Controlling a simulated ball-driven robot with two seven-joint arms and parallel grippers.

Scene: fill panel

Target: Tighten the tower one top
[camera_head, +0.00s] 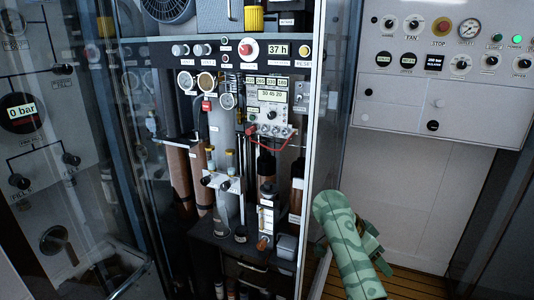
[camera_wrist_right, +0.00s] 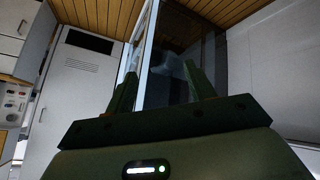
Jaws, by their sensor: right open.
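Tall brown cylinders that look like towers (camera_head: 179,180) stand inside the open cabinet in the head view. I cannot tell which is tower one, and their tops are small and partly hidden by fittings and hoses. My right arm is at the lower right in the head view, outside the cabinet and to the right of its door edge. My right gripper shows in the wrist view (camera_wrist_right: 160,92), with its two fingers apart and nothing between them. It is away from the towers. My left gripper is not in view.
A glass door edge (camera_head: 322,120) stands between my right arm and the cabinet inside. A control panel (camera_head: 440,65) with knobs and a gauge is on the right wall. Wooden slatted floor (camera_head: 405,285) lies at lower right.

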